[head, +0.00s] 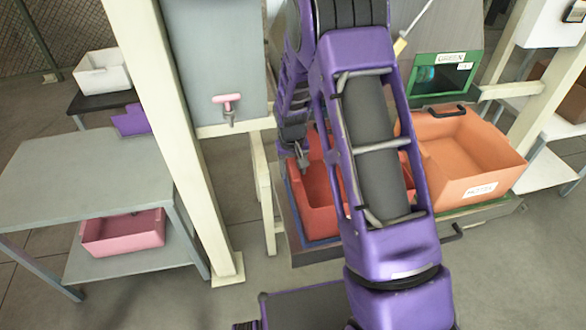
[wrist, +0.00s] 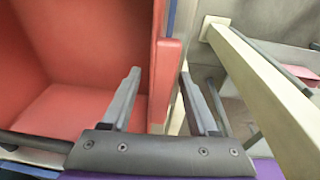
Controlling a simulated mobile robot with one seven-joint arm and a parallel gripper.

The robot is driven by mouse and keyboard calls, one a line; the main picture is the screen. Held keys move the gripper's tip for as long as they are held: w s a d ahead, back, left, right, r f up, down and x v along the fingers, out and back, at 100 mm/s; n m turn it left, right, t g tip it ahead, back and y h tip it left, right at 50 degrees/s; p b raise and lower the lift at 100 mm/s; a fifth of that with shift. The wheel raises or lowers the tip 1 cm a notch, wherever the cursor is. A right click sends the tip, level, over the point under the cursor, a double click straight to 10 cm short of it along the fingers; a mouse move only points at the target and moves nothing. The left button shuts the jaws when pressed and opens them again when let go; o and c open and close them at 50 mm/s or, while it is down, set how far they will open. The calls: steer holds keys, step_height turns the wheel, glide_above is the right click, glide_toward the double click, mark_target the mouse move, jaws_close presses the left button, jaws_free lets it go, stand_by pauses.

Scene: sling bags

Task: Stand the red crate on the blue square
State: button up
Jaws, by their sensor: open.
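The red crate (head: 318,199) stands upright on a low stand in the head view, partly hidden behind my purple arm. A thin blue edge (head: 293,212) shows along its lower left and front, likely the blue square; most of it is covered. My gripper (head: 303,162) is at the crate's left rim, open. In the wrist view, the crate (wrist: 90,100) fills the left side. Its wall edge lies between the two fingers of my gripper (wrist: 161,75) in the picture, with a gap on each side. I cannot tell how deep the fingers reach.
An orange crate (head: 470,150) with a label stands right of my arm. A cream post (head: 165,120) and a grey tank with a pink tap (head: 227,100) are at the left. A grey table (head: 75,165) has a pink crate (head: 122,235) below. Open floor lies in front.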

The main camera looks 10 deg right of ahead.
step_height(320, 180, up, 12)
steer(key=s+p, duration=0.1)
steer(key=s, duration=0.1)
steer(key=shift+a+p, duration=0.3)
steer(key=shift+a, duration=0.05)
steer(key=shift+w, duration=0.1)
